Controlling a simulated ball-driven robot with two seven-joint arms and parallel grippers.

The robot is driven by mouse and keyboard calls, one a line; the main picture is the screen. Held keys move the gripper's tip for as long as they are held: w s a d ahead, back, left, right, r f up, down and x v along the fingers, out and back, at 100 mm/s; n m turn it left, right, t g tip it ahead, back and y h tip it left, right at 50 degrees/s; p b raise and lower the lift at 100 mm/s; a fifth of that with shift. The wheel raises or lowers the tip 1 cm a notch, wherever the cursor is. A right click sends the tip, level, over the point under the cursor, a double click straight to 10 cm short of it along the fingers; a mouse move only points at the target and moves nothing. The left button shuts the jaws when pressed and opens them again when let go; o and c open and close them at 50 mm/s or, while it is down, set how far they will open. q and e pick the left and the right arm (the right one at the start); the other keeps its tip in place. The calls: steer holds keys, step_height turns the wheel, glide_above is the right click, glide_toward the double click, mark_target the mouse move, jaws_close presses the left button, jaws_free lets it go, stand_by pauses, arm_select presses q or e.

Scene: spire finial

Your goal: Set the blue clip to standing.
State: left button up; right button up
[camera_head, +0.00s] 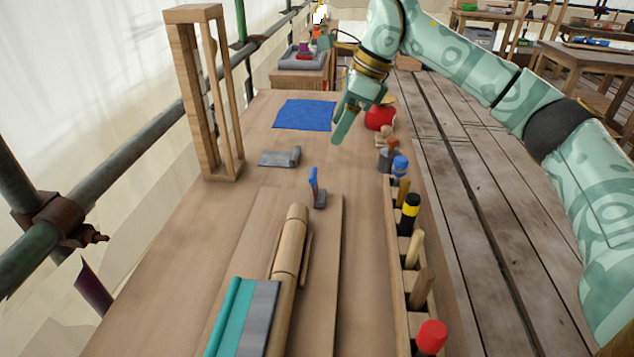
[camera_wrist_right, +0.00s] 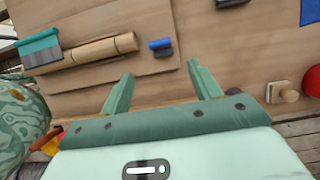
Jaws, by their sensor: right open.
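The blue clip (camera_head: 314,184) is near the middle of the table in the head view, with a thin blue part rising above a dark grey part (camera_head: 320,200) at the board's far end. It also shows in the right wrist view (camera_wrist_right: 160,44), where the blue and grey parts lie side by side. My right gripper (camera_head: 342,118) is open and empty, above the table and farther back than the clip. In the wrist view the clip is beyond the two open fingertips (camera_wrist_right: 160,68), apart from them. My left gripper is not in view.
A wooden rack (camera_head: 392,262) of several tools runs along the right edge. A jointed wooden spindle (camera_head: 289,255) lies nearer, beside a teal-and-grey piece (camera_head: 232,315). A grey metal piece (camera_head: 279,157), blue cloth (camera_head: 305,115), red round object (camera_head: 380,117) and tall wooden frame (camera_head: 188,95) stand around.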

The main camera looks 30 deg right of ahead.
steer(key=b, duration=0.4)
glide_toward(313, 182)
steer(key=w+f, duration=0.2)
steer(key=f, duration=0.2)
steer(key=shift+w+f, duration=0.35)
steer(key=shift+w, duration=0.05)
steer(key=b+x, duration=0.3)
steer(key=x, duration=0.4)
steer(key=shift+w+a, duration=0.1)
steer(key=shift+w, duration=0.05)
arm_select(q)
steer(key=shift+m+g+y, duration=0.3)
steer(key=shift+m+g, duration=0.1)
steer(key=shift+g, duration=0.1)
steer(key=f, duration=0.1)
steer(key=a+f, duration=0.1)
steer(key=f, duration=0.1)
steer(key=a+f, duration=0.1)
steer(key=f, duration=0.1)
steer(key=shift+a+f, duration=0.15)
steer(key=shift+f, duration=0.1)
arm_select(e)
steer(key=c, duration=1)
steer(key=shift+s+r+t+y, duration=0.15)
steer(key=shift+s+t+y, duration=0.1)
steer(key=shift+t+y, duration=0.15)
steer(key=o, duration=1)
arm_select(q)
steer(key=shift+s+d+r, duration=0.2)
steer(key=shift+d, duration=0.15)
